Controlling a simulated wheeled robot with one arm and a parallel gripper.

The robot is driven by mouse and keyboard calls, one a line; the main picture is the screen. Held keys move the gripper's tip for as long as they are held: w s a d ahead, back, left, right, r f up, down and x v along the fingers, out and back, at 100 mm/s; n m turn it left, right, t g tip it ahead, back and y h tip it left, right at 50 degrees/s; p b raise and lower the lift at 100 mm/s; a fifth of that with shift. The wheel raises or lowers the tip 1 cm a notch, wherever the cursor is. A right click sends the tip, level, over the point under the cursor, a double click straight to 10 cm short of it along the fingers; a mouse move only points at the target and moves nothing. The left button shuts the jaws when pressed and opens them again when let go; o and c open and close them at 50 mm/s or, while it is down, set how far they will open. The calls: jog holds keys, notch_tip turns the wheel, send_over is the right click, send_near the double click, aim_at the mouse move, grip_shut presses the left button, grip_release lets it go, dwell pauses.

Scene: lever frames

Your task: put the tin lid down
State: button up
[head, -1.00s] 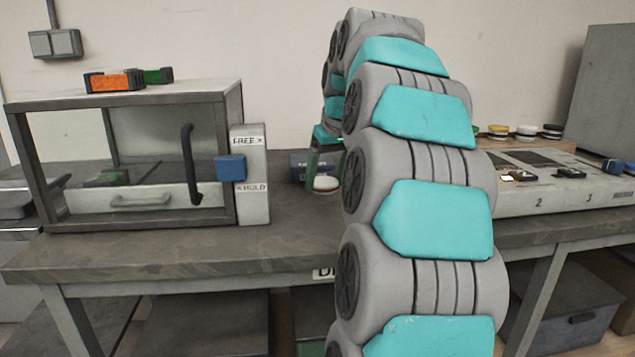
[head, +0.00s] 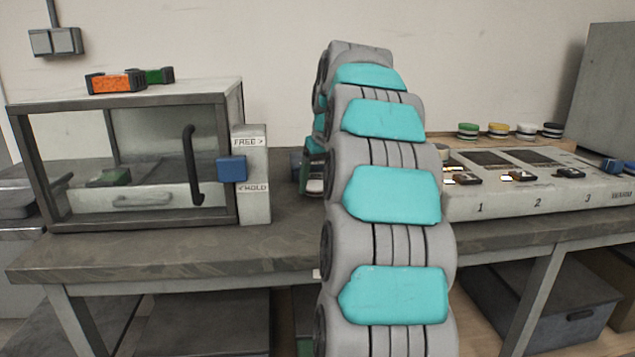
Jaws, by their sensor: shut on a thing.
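My gripper (head: 312,172) is at the back of the bench, mostly hidden behind my own arm. Only its left side shows. It is shut on a pale round piece, the tin lid (head: 314,187), which shows as a small whitish sliver under the jaws. I cannot tell whether the lid touches the bench top.
A glass-fronted case (head: 120,160) with a black handle stands at left; a blue slider (head: 231,169) is on the FREE/HOLD post beside it. A numbered panel (head: 530,190) is at right, with several coloured jars behind. Bench (head: 280,240) is clear in front of my gripper.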

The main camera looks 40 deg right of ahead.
jog(key=shift+f, duration=0.25)
jog(key=shift+f, duration=0.15)
jog(key=o, duration=1.2)
jog(key=shift+o, duration=0.2)
jog(key=shift+s+r, duration=0.15)
jog(key=shift+r, duration=0.4)
jog(key=v, duration=1.1)
jog(key=shift+s+a, duration=0.15)
jog(key=shift+s, duration=0.05)
